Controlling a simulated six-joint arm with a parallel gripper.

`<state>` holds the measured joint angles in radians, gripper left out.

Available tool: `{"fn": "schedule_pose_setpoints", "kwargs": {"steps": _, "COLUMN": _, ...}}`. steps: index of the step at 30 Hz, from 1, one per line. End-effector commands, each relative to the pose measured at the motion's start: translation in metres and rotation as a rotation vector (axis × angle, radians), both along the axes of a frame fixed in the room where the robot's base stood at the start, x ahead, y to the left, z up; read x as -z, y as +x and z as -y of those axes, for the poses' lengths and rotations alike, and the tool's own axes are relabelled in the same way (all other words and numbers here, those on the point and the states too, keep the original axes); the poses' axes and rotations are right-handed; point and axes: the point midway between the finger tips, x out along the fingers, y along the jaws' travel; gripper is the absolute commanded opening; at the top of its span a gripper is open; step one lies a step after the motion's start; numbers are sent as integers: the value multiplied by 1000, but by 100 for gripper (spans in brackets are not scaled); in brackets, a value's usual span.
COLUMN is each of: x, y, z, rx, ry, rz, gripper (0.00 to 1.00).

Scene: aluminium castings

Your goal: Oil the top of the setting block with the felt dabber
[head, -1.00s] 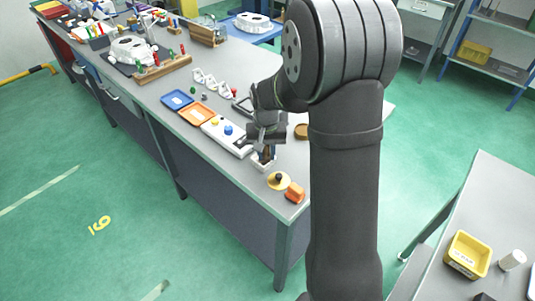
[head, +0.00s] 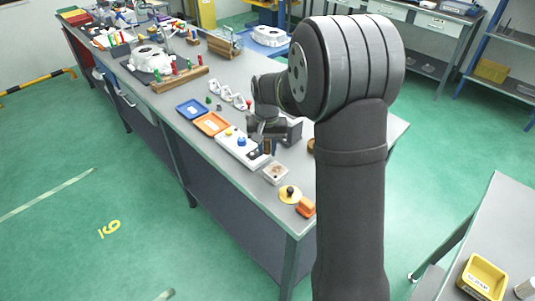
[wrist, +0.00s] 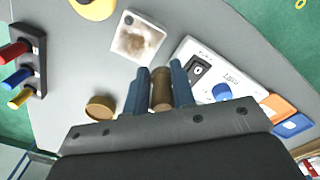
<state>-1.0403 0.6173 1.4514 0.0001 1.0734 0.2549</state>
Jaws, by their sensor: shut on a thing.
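My gripper (head: 267,141) is shut on a brown cylindrical piece, which looks like the felt dabber (wrist: 162,90), held upright between its two blue-grey fingers. It hangs above the bench beside the white panel (head: 236,149). A white square block (wrist: 138,38) with a brown-stained top lies ahead of the fingers, apart from the dabber; in the head view it (head: 276,173) sits just nearer the bench's front end. I cannot tell whether this is the setting block or an oil pad. The dabber's tip is hard to make out.
The panel carries a blue knob (wrist: 222,92) and a black switch. Orange (head: 212,123) and blue (head: 190,109) trays lie beyond it. A rack of coloured handles (wrist: 27,66) stands left.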

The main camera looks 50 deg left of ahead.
Motion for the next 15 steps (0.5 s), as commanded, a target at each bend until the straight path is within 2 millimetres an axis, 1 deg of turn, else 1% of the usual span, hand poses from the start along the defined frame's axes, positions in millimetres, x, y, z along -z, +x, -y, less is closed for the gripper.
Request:
{"fn": "schedule_pose_setpoints", "kwargs": {"steps": 1, "x": -6, "y": 0, "z": 0, "rx": 0, "ry": 2, "rz": 1, "gripper": 1}}
{"fn": "schedule_pose_setpoints", "kwargs": {"steps": 9, "x": -29, "y": 0, "z": 0, "rx": 0, "ry": 1, "rz": 1, "gripper": 1}}
{"fn": "schedule_pose_setpoints", "kwargs": {"steps": 15, "x": -35, "y": 0, "z": 0, "rx": 0, "ry": 0, "rz": 0, "gripper": 1}}
